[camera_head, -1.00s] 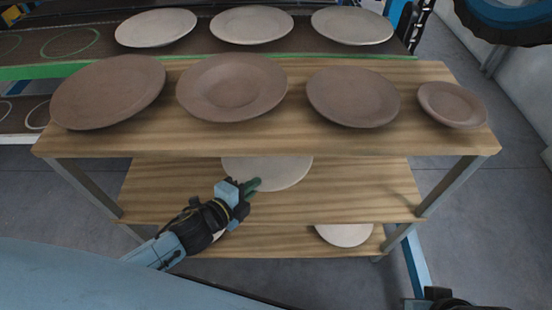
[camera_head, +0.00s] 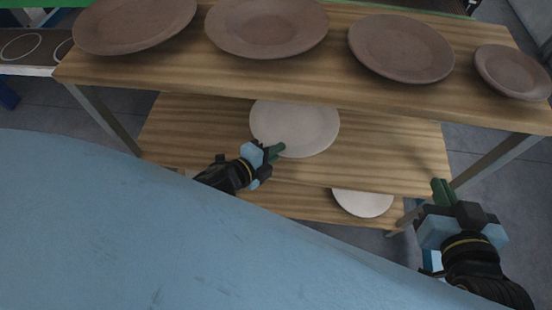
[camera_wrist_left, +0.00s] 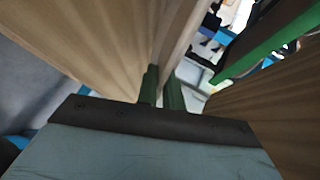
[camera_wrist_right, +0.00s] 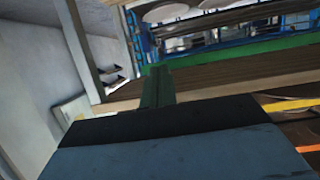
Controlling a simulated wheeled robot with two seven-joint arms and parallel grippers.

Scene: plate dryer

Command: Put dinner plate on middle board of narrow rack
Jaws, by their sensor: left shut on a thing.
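A pale dinner plate (camera_head: 296,128) is at the middle board (camera_head: 390,160) of the wooden rack, its back edge hidden under the top board. I cannot tell whether it rests flat or is slightly raised. My left gripper (camera_head: 274,152) is shut on the plate's front-left rim. In the left wrist view my left fingers (camera_wrist_left: 162,88) pinch a thin pale edge. My right gripper (camera_head: 441,190) is shut and empty, in front of the rack's right side. Its fingers (camera_wrist_right: 157,85) are together in the right wrist view.
Several brown plates, such as one (camera_head: 267,27), stand on the top board (camera_head: 290,82) above. Another pale plate (camera_head: 362,202) lies on the lowest board (camera_head: 290,203). A metal leg (camera_head: 500,160) stands near my right gripper.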

